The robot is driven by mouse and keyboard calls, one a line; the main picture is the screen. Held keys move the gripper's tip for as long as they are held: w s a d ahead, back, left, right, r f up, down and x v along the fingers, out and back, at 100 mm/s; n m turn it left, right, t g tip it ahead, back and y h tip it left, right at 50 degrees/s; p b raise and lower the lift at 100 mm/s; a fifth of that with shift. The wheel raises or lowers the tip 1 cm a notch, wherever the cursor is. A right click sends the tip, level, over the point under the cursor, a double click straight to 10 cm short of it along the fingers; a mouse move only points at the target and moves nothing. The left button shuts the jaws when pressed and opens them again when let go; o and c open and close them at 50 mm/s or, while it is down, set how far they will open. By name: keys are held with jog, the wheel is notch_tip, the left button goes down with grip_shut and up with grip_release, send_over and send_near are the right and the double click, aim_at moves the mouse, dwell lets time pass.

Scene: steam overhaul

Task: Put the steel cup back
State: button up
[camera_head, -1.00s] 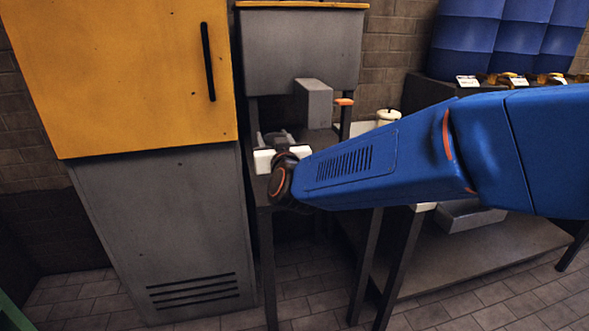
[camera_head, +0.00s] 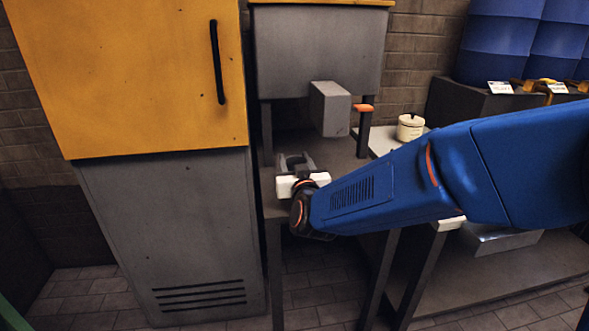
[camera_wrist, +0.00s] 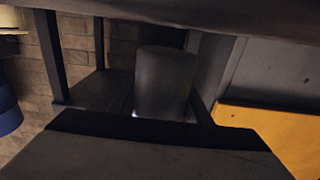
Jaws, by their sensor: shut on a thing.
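A dark grey cylinder, which looks like the steel cup (camera_wrist: 165,80), stands out in the middle of the wrist view, just beyond the pale gripper body. My gripper (camera_head: 296,162) is shut on it. In the head view the gripper has a white body with grey fingers pointing away from me, over the narrow grey table beside the yellow-and-grey cabinet. The cup cannot be made out clearly between the fingers there. The wrist view is dim, and the fingertips do not show in it.
The tall cabinet (camera_head: 150,80) stands close on the left. A grey block (camera_head: 330,108) juts from a grey housing (camera_head: 318,50) above the table. A cream lidded pot (camera_head: 410,127) stands to the right. Blue drums (camera_head: 502,40) stand at the back right.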

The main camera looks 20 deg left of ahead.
jog(key=shift+f, duration=1.2)
jog(key=shift+f, duration=0.1)
jog(key=o, duration=1.4)
jog(key=v, duration=1.2)
jog(key=shift+s, duration=0.1)
